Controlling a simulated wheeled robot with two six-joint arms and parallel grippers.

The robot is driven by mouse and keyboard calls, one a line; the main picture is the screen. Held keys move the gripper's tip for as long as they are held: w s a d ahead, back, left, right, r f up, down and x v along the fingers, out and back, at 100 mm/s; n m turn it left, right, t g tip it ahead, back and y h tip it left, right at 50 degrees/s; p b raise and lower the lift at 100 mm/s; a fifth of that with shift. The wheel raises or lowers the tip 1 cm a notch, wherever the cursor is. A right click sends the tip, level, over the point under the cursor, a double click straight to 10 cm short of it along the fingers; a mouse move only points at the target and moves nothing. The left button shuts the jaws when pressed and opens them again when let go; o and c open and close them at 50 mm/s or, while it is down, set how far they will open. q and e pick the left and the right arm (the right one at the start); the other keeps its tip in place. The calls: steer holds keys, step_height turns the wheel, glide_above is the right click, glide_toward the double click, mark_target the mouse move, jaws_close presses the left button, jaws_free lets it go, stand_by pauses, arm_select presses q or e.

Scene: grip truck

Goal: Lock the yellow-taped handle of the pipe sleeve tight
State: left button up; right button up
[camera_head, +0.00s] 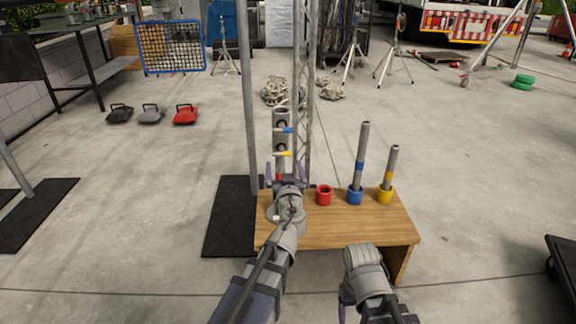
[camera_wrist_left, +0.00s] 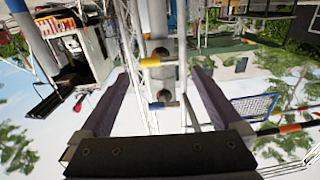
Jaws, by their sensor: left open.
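The pipe sleeve (camera_head: 280,141) is a grey upright tube beside the metal truss, behind the wooden bench. Its yellow-taped handle (camera_head: 283,153) sticks out sideways low on the sleeve, below the blue-taped handle (camera_head: 284,130). My left gripper (camera_head: 285,172) is open and empty, just in front of and a little below the yellow-taped handle. In the left wrist view, which is upside down, the yellow-taped handle (camera_wrist_left: 158,61) lies ahead between the two spread fingers, and the blue-taped handle (camera_wrist_left: 165,105) shows under it. My right arm is low at the front; its gripper does not show.
A thin grey post (camera_head: 248,90) stands left of the sleeve. A black mat (camera_head: 228,215) lies left of the bench.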

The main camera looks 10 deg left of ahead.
mark_target(282, 155)
arm_select(q)
steer(key=shift+w, duration=0.15)
steer(key=x, duration=0.7)
steer(key=shift+w+a, duration=0.15)
steer(key=shift+w, duration=0.15)
steer(key=c, duration=1.3)
